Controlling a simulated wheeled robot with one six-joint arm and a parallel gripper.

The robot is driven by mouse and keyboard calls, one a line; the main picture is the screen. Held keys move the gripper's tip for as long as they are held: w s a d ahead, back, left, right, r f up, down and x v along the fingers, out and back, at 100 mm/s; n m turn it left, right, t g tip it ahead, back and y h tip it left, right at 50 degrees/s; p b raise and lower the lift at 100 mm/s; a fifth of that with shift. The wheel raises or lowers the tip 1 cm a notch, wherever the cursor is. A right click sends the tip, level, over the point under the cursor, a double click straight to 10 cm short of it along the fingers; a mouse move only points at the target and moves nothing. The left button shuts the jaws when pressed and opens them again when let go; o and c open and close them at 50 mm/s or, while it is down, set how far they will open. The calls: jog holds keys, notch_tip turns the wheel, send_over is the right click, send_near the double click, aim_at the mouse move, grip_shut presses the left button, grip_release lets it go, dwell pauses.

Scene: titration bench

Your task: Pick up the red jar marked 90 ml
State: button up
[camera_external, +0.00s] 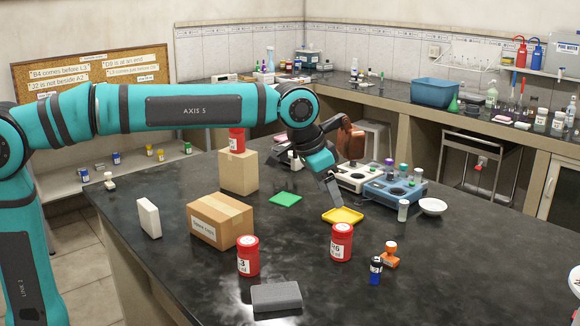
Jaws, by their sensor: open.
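Three red jars with white labels are in view. One red jar (237,133) stands on a tall cardboard box at the back left, its top partly behind my arm. A second red jar (248,243) stands at the front; its label seems to end in 3. A third red jar (342,230) stands to its right; its label seems to end in 6. I cannot read 90 on any label. My gripper (334,197) is open and empty, pointing down near the yellow tray, behind the third jar and apart from the jars.
Blue-grey racks (395,190) stand right of my gripper.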

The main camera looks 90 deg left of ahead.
aim_at(344, 227)
jog(key=x, duration=1.4)
jog(key=shift+r, duration=0.1)
jog(key=c, duration=1.1)
jog(key=shift+r, duration=0.1)
